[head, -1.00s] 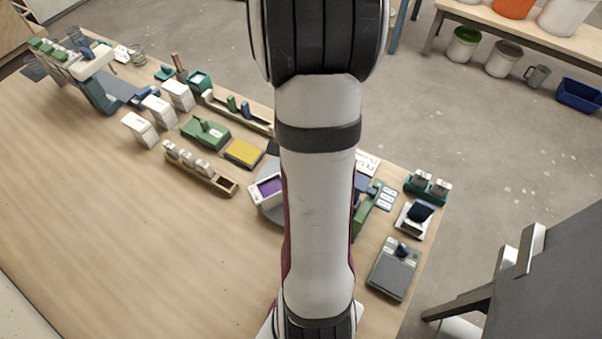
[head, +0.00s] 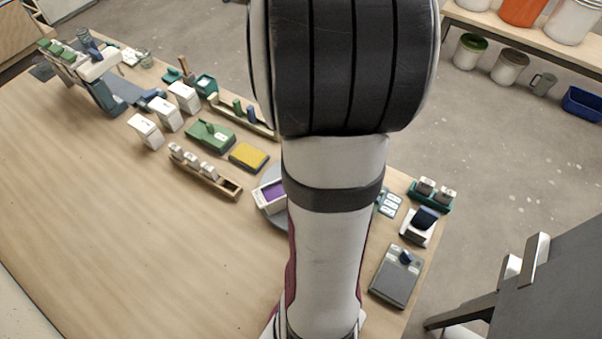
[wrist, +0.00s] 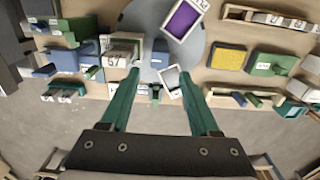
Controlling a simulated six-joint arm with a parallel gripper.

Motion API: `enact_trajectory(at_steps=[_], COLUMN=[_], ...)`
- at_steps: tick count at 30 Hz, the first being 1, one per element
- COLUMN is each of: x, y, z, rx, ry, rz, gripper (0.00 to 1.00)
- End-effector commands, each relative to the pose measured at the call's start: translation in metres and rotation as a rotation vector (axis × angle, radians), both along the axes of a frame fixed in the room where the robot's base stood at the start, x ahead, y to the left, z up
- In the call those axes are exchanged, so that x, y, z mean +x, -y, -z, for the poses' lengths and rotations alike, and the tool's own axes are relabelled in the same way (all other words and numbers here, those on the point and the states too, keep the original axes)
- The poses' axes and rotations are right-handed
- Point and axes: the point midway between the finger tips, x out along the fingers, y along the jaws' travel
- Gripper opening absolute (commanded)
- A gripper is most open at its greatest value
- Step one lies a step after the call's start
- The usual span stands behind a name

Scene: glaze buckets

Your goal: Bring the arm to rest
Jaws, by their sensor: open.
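My gripper (wrist: 160,82) shows in the wrist view with its two green fingers spread well apart. It is open, with nothing held between the fingers, and it looks down on the table from above. In the head view my white arm with black bands rises in front of the table (head: 110,220) and hides part of its right side. My gripper itself does not show in the head view. In the wrist view a grey round plate (wrist: 145,25) lies beyond the fingertips, with a white tray holding purple (wrist: 185,19) on it.
Left of my arm in the head view are a yellow pad (head: 249,157), a green block (head: 210,136) and a wooden rack (head: 205,172). A grey scale (head: 396,277) and a green holder (head: 431,195) stand right of it. The table's near left is clear.

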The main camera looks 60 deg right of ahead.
Motion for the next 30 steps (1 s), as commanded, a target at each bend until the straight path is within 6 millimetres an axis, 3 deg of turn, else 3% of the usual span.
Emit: enact_trajectory(at_steps=[10, 12, 14, 17, 18, 21, 22, 25, 30], x=[0.0, 0.005, 0.016, 0.03, 0.027, 0.002, -0.009, -0.039, -0.053], y=[0.0, -0.009, -0.036, -0.118, -0.154, -0.231, -0.248, -0.283, -0.295], z=[0.0, -0.003, -0.011, -0.029, -0.034, -0.04, -0.04, -0.038, -0.036], rx=[0.0, 0.0, 0.006, 0.032, 0.048, 0.091, 0.105, 0.138, 0.156], ry=[0.0, 0.004, 0.011, 0.034, 0.042, 0.058, 0.062, 0.067, 0.067], rz=[-0.001, -0.029, -0.113, -0.367, -0.484, -0.766, -0.838, -1.017, -1.092], gripper=[0.62, 0.62, 0.62, 0.62, 0.62, 0.62, 0.62, 0.62, 0.62])
